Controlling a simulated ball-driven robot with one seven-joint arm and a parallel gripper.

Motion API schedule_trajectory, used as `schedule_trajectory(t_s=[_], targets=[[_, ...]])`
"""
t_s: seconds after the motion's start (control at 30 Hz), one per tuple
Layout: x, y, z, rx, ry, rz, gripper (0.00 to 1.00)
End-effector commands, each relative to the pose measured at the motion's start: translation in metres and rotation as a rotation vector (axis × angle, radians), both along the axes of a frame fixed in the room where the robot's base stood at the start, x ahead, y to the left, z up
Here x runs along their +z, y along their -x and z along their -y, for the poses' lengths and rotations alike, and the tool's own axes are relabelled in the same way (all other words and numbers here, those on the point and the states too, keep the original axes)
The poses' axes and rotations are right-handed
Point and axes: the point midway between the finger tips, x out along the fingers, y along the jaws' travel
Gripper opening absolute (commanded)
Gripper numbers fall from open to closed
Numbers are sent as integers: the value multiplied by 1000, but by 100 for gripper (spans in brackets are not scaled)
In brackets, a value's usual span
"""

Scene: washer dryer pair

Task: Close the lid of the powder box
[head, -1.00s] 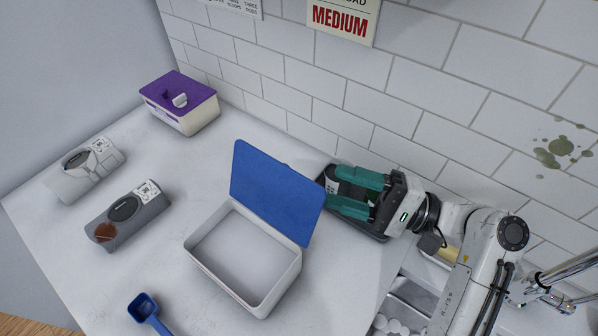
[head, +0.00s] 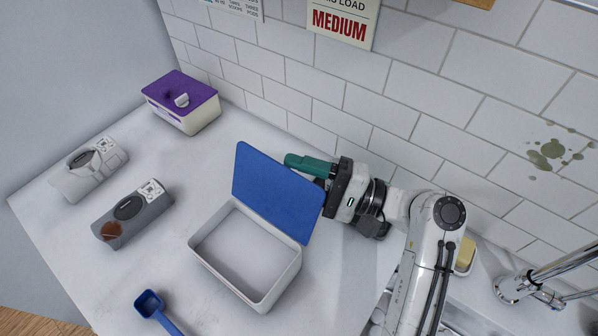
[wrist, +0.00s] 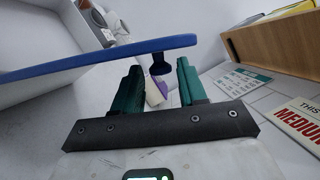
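The powder box (head: 222,272) is an open, empty-looking white box on the counter in the head view. Its blue lid (head: 272,195) stands raised at the back edge, leaning slightly backward. My gripper (head: 308,170) is just behind the lid's upper right part, pointing left. One teal finger shows above the lid's edge; the other is mostly hidden behind it. In the wrist view the two teal fingers of my gripper (wrist: 158,85) are apart with nothing held between them. The lid (wrist: 90,62) passes close over the left finger there; contact cannot be told.
A white box with a purple lid (head: 180,95) stands at the back left. A light grey container (head: 92,168) and a dark grey one (head: 132,213) lie left of the powder box. A blue scoop (head: 150,304) lies in front. The tiled wall (head: 400,120) is close behind my gripper.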

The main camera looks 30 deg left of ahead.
Motion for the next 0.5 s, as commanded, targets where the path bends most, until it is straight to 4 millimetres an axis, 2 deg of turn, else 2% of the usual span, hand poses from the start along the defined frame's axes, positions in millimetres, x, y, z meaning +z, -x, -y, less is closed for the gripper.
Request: schedule_trajectory(t_s=[0.07,0.4,0.5], targets=[[0,0,0,0,0,0,33],[0,0,0,0,1,0,1],[0,0,0,0,1,-1,0]])
